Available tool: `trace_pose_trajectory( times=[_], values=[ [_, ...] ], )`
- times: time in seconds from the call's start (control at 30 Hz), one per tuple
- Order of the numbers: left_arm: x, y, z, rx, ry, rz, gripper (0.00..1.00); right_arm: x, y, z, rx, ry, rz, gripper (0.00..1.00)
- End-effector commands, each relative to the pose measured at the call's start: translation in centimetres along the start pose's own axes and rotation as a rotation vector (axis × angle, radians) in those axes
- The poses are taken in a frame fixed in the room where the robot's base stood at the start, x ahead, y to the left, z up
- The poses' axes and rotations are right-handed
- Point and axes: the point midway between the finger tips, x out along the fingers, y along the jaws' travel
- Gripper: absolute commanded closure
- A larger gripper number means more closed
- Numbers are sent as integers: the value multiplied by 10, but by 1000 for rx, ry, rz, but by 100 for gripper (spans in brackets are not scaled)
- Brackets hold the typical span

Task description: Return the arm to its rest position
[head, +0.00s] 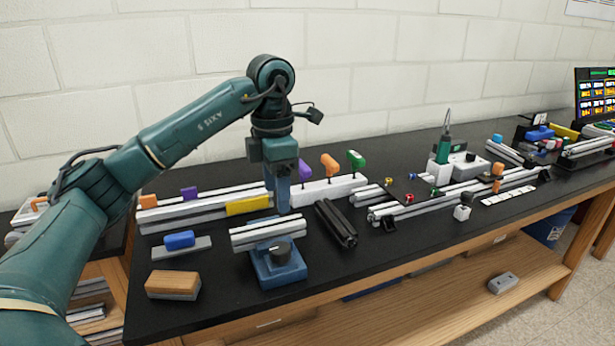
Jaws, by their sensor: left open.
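My left arm (190,120) is green, comes in from the left edge and bends down over the black bench. My left gripper (284,205) points down above the left half of the bench, and its jaws are open. It is behind a blue vise-like fixture (279,272) that carries short silver extrusion pieces (267,232). It overlaps the end of a long silver extrusion (205,211) in the picture; I cannot tell whether they touch. I see nothing held. My right gripper is out of view.
A white rack (326,190) with purple, orange and green-handled tools stands just right of the gripper. A dark extrusion (336,222) and a wood-and-grey block (173,285) lie on the bench (400,246). A soldering-type station (453,165) and a monitor (595,95) stand farther right.

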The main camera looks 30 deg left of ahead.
Motion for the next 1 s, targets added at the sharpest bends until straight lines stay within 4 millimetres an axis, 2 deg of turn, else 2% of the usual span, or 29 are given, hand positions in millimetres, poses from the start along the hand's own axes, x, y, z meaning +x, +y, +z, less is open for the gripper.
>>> trace_pose_trajectory(
  times=[0.2,0.27,0.33,0.37,0.47,0.5,0.63,0.7,0.8,0.9,1.0],
  values=[
    [5,-4,3,10,-7,-15,39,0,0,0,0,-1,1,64],
    [14,-13,11,31,-27,-49,39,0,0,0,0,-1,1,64],
    [31,-34,25,70,-70,-126,39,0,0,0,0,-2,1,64],
    [40,-46,33,89,-97,-172,39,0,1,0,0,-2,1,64],
    [72,-104,62,145,-217,-389,39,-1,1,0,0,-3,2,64],
    [82,-132,73,155,-275,-498,39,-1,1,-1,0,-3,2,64],
    [92,-214,99,102,-463,-876,39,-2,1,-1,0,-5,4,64],
    [87,-246,108,20,-555,-1079,39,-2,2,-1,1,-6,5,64],
    [75,-275,118,-163,-671,-1359,39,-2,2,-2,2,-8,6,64],
    [66,-280,125,-421,-763,-1613,39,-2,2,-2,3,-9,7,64],
    [70,-267,128,-748,-822,-1822,39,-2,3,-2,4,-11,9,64]
  ],
)
